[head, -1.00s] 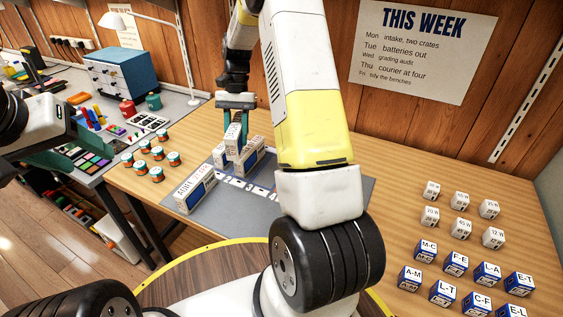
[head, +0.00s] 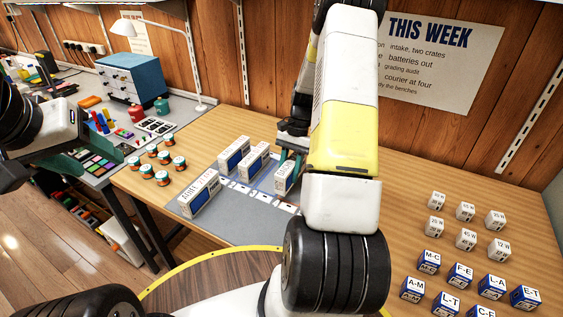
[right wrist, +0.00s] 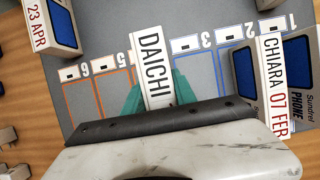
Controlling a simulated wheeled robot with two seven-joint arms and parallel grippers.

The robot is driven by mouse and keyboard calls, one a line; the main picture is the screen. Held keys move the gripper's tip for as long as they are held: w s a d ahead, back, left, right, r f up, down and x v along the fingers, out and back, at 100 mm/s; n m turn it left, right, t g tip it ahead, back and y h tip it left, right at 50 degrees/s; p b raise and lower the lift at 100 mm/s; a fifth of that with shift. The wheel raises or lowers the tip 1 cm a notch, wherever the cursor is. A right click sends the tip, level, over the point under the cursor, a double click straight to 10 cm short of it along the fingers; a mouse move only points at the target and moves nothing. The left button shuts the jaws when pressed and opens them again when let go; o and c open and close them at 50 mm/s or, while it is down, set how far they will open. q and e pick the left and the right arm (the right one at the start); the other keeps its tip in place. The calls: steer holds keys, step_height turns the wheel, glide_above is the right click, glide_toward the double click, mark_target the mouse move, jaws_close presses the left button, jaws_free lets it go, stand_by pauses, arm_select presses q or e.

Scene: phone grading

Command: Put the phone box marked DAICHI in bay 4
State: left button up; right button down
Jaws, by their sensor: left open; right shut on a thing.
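The white phone box marked DAICHI (right wrist: 155,65) is held upright between the teal fingers of my right gripper (right wrist: 158,92). In the right wrist view it covers the spot between bay 5 (right wrist: 118,80) and bay 3 (right wrist: 190,75), where bay 4 lies; bay 4's number is hidden. In the head view the held box (head: 283,177) is at the right part of the grey mat, with my right gripper (head: 291,150) partly behind my arm. I cannot tell whether its base touches the mat. My left gripper (head: 96,154) is open and empty, at the left over the side bench.
A box marked CHIARA (right wrist: 271,85) stands across bays 1 and 2's side. A box dated 23 APR (right wrist: 38,25) is beyond bay 6 (right wrist: 84,98). The head view shows more boxes (head: 235,153) on the mat (head: 225,225). Small jars (head: 163,177) and labelled cubes (head: 465,240) flank it.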

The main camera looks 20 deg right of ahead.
steer(key=d, duration=0.3)
steer(key=shift+w+d+f, duration=0.1)
steer(key=shift+d+f, duration=0.05)
steer(key=shift+f, duration=1.75)
steer(key=shift+f, duration=0.15)
steer(key=c, duration=1)
jaws_free()
